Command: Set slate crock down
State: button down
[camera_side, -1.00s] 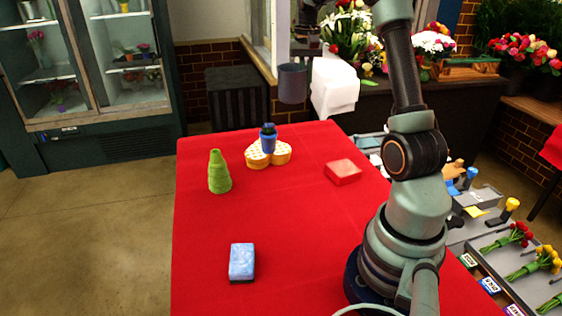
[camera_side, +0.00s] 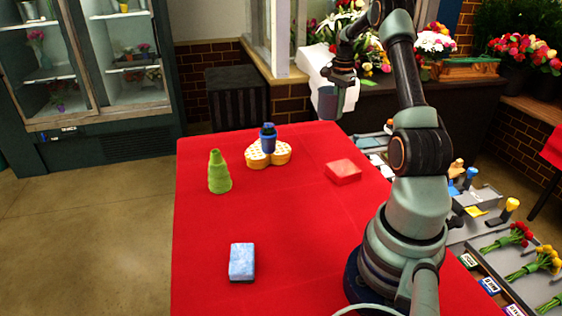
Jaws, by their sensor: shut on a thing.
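The slate crock (camera_side: 328,103) is a small blue-grey cup near the far right part of the red table. My gripper (camera_side: 340,80) is shut on it from above. The crock looks upright. It appears to be held above the far edge of the table, but its exact height is hard to tell from this view. The fingers partly cover the crock's rim.
The table's middle is clear.

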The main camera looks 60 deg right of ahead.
notch_tip(320, 180, down, 11)
jog(key=shift+r, duration=0.1)
dwell(0.4)
jog(key=shift+f, duration=0.2)
jog(key=c, duration=1)
grip_release()
